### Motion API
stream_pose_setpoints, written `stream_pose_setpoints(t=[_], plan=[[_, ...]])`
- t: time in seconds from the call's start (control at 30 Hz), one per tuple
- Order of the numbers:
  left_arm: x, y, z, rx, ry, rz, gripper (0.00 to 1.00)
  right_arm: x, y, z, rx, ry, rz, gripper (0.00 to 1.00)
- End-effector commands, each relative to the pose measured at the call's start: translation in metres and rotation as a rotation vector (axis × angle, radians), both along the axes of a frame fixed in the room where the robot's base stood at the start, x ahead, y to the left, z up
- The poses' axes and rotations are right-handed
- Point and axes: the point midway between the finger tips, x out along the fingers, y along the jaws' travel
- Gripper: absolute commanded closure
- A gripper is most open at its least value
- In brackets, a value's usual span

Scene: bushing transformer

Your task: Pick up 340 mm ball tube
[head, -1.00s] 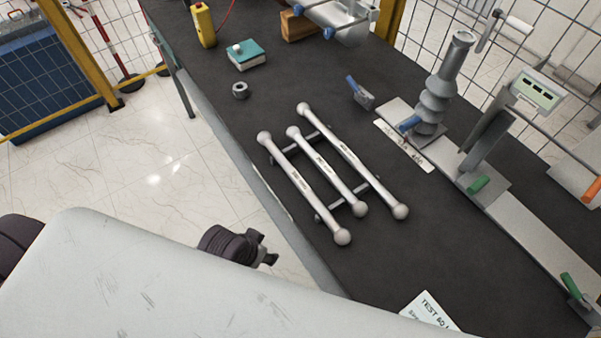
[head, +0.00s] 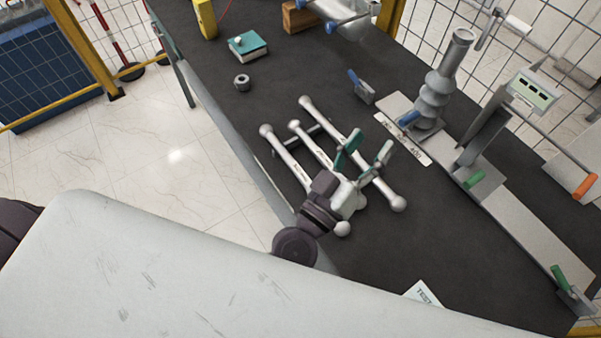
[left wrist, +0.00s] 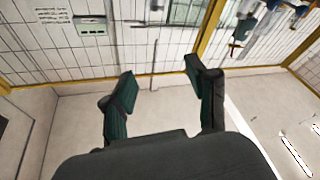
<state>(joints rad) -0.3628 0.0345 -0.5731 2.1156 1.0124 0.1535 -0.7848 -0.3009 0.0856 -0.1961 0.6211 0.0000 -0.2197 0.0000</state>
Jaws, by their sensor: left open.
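Three silver ball tubes lie side by side on a rack on the dark table in the head view: a left one (head: 285,156), a middle one (head: 307,142) and a longer right one (head: 327,130). Their printed lengths are too small to read. My left gripper (head: 367,153) is open and empty, with green fingers over the right tube in the picture; its height above is hard to tell. Its wrist hides the lower parts of the left and middle tubes. The open fingers (left wrist: 160,80) also show in the left wrist view, with no tube between them.
A grey ribbed bushing (head: 438,85) and a display post (head: 500,115) stand right of the tubes. A blue-handled clamp (head: 361,88), a ring (head: 242,82) and a teal box (head: 248,46) lie further back. The table front right of my gripper is mostly clear.

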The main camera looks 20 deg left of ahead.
Motion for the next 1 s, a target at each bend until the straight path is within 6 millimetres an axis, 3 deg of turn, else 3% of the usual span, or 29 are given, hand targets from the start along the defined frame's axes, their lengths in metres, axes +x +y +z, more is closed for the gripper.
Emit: stream_pose_setpoints(t=[0.13, 0.27, 0.4, 0.53, 0.63, 0.77, 1.0], plan=[[0.013, 0.024, -0.015, -0.149, 0.062, 0.270, 0.42, 0.000, 0.000, 0.000, 0.000, 0.000, 0.000, 1.00], [0.010, 0.043, -0.058, -0.187, 0.228, 0.518, 0.42, 0.000, 0.001, 0.000, 0.001, 0.000, 0.001, 1.00], [-0.012, 0.053, -0.114, -0.128, 0.461, 0.728, 0.42, 0.000, 0.004, 0.000, 0.005, 0.000, 0.001, 1.00], [-0.038, 0.056, -0.152, -0.034, 0.640, 0.852, 0.42, 0.000, 0.009, 0.000, 0.011, 0.001, 0.002, 1.00], [-0.053, 0.057, -0.168, 0.023, 0.727, 0.904, 0.42, 0.000, 0.011, 0.000, 0.013, 0.001, 0.002, 1.00], [-0.057, 0.062, -0.178, 0.058, 0.774, 0.931, 0.42, 0.000, 0.011, 0.002, 0.013, 0.001, 0.002, 1.00], [-0.025, 0.086, -0.197, 0.064, 0.775, 0.936, 0.42, 0.000, 0.009, 0.011, 0.010, 0.001, 0.003, 1.00]])
